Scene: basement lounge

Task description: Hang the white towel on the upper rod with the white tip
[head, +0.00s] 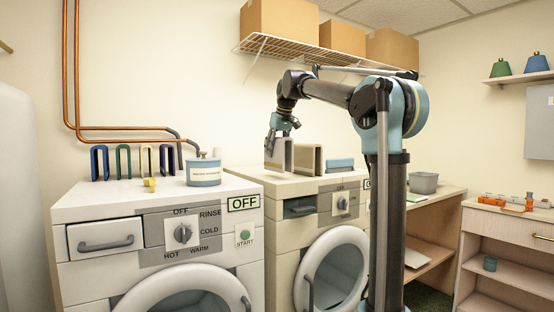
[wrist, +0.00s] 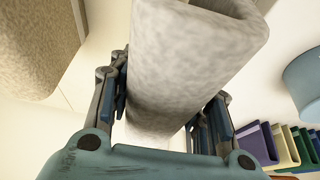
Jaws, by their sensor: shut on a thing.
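The white towel (head: 279,156) is a folded, upside-down-U shape with a pale grey, speckled look. It is at the right washer's top, and I cannot tell whether it touches that top. My gripper (head: 281,136) is above it and shut on its upper part. In the wrist view, the towel (wrist: 195,55) sits between the two fingers of my gripper (wrist: 163,105), its hollow end showing at the top. I cannot make out a rod with a white tip in either view.
A beige folded towel (head: 308,160) stands close to the right, with a blue stack (head: 339,166) beyond. Several coloured folded towels (head: 123,161) and a blue canister (head: 204,173) stand on the left washer (head: 85,205). A wire shelf (head: 300,50) with boxes hangs above. Copper pipes (head: 110,128) run along the wall.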

